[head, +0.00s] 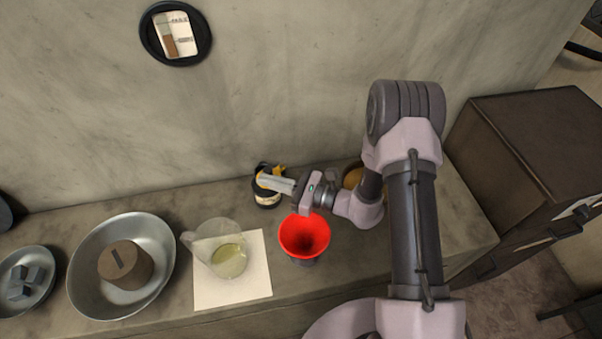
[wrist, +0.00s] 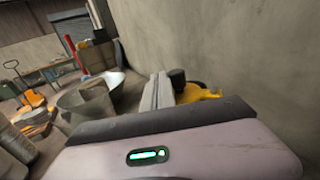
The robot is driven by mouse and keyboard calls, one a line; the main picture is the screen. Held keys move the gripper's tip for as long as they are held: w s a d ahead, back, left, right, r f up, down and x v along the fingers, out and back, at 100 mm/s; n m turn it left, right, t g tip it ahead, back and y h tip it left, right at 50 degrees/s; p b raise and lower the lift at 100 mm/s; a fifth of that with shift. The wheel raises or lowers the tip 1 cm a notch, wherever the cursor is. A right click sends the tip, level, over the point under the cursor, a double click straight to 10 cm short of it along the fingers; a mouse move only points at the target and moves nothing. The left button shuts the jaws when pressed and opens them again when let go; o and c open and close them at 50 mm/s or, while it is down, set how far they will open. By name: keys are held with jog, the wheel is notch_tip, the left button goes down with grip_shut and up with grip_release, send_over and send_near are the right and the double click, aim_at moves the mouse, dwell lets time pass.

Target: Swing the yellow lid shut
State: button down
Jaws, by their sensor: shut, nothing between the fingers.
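The yellow lid (head: 281,169) belongs to a small dark jar (head: 267,201) with a pale label, standing against the wall on the counter. The lid is partly hidden behind my fingers, so its angle is hard to tell. In the wrist view the yellow lid (wrist: 202,93) shows just right of my fingers, beside a black round part (wrist: 177,77). My gripper (head: 263,180) is shut and empty, its fingers pointing left across the jar's top. It also shows in the wrist view (wrist: 159,80). I cannot tell whether the fingers touch the lid.
A red funnel-like bowl (head: 304,236) stands right below my wrist. A clear pitcher (head: 207,241) of yellowish liquid stands on a white sheet (head: 262,285). A large metal bowl (head: 82,287) holds a brown cylinder (head: 126,265). An orange-brown round thing (head: 352,178) is partly behind my arm.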

jog(key=p+v, duration=0.1)
jog(key=v, duration=1.6)
jog(key=shift+d+p, duration=0.25)
jog(key=shift+p, duration=0.1)
